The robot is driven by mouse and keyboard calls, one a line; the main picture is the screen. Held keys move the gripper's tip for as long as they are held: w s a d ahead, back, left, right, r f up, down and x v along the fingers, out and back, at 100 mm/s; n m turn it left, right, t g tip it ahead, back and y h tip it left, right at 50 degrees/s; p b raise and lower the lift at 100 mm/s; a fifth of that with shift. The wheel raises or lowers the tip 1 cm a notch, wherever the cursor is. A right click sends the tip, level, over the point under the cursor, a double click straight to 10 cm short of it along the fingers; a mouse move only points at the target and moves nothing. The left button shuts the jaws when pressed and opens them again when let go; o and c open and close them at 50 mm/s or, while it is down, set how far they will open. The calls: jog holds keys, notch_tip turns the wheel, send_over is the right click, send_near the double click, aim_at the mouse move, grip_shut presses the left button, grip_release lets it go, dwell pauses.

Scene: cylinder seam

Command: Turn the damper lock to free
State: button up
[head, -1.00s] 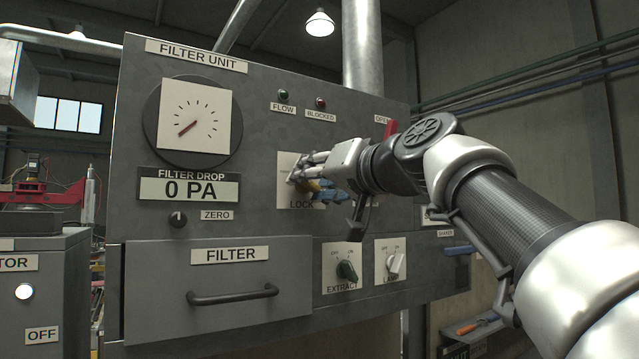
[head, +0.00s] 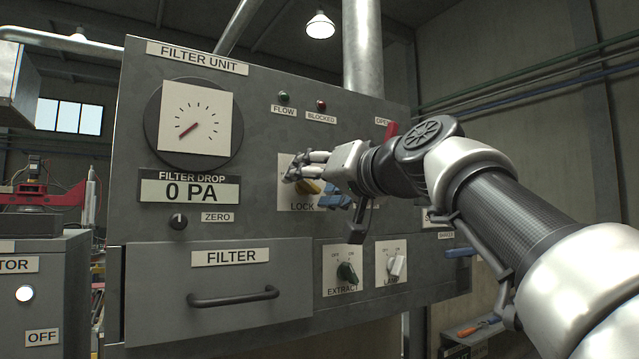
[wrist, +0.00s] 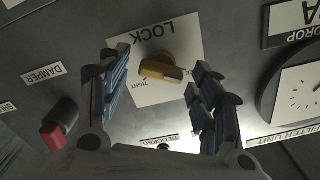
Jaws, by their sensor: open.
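The damper lock is a yellow knob (wrist: 160,69) on a white plate marked LOCK (wrist: 168,38), seen upside down in the wrist view. Its grip bar lies nearly crosswise there, and a small TIGHT label shows beside it. I cannot read another position label. In the head view the knob (head: 309,187) shows partly behind my fingers. My gripper (wrist: 158,76) is open, with one blue-padded finger on each side of the knob and gaps between. In the head view my gripper (head: 305,178) is in front of the LOCK plate; contact is not visible.
A red damper handle (head: 391,130) is right of the lock, by the OPEN label. The filter drawer handle (head: 234,297) sticks out at lower left. The gauge (head: 194,118) reads low.

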jog(key=v, duration=1.2)
jog(key=s+d+f+m+g+h, duration=0.1)
jog(key=s+f+g+h, duration=0.25)
jog(key=f, duration=0.95)
jog(key=s+d+f+g+h, duration=0.15)
jog(key=s+f, duration=0.25)
jog(key=f, duration=0.9)
jog(key=s+d+f+g+h, duration=0.2)
jog(key=s+f, duration=0.6)
jog(key=f, duration=0.5)
jog(key=s+d+f+g+h, duration=0.3)
jog(key=s+d+f, duration=0.2)
jog(key=f, duration=0.8)
jog(key=s, duration=0.3)
jog(key=shift+s+d, duration=0.2)
jog(key=shift+s, duration=0.15)
